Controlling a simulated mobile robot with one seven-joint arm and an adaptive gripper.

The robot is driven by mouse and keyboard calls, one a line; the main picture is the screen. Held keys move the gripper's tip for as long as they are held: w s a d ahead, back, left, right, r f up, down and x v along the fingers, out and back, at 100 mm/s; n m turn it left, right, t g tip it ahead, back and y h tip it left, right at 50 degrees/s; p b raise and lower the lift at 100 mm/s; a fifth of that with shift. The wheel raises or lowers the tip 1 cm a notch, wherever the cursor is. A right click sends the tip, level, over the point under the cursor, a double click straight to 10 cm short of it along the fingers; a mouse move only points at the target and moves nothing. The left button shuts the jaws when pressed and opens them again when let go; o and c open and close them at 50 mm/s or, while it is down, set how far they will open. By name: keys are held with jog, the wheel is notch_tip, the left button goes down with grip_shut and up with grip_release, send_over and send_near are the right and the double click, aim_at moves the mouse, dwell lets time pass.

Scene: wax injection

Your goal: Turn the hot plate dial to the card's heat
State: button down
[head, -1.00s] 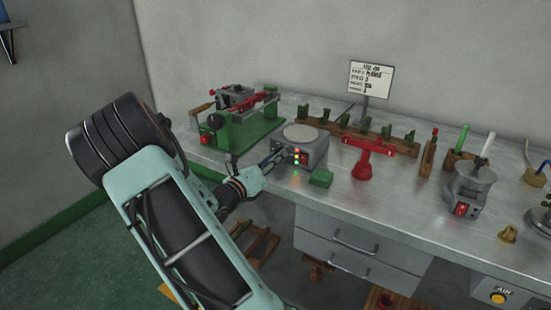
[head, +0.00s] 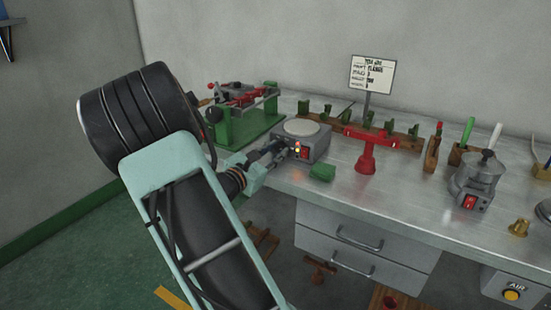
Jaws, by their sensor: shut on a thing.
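The hot plate (head: 316,143) is a grey box with a round pale top, standing near the table's front left edge. Its front has a red switch (head: 305,153) and small lit lamps (head: 297,148). My gripper (head: 277,149) is at the left part of that front, shut on what appears to be the dial. The fingers hide the dial, so its setting cannot be read. The white card (head: 372,74) stands on a post at the back of the table. Its lines of text are too small to read the heat surely.
A green block (head: 322,173) lies just in front of the hot plate. A green-and-red machine (head: 243,123) stands behind my gripper. A red stand (head: 367,155) and a grey pot (head: 478,177) are to the right. Bare tabletop (head: 400,180) lies between them.

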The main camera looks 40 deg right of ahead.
jog(key=shift+f+m+b, duration=0.2)
jog(key=shift+m+b, duration=0.85)
jog(key=shift+m, duration=0.05)
jog(key=shift+r+m+b, duration=0.1)
jog(key=shift+m+b, duration=0.4)
jog(key=shift+b, duration=0.05)
jog(key=shift+r, duration=0.1)
jog(key=c, duration=1.7)
grip_release()
jog(key=shift+o, duration=0.2)
jog(key=shift+a, duration=0.1)
jog(key=v, duration=1.1)
jog(key=shift+s+a, duration=0.3)
jog(key=shift+a, duration=0.05)
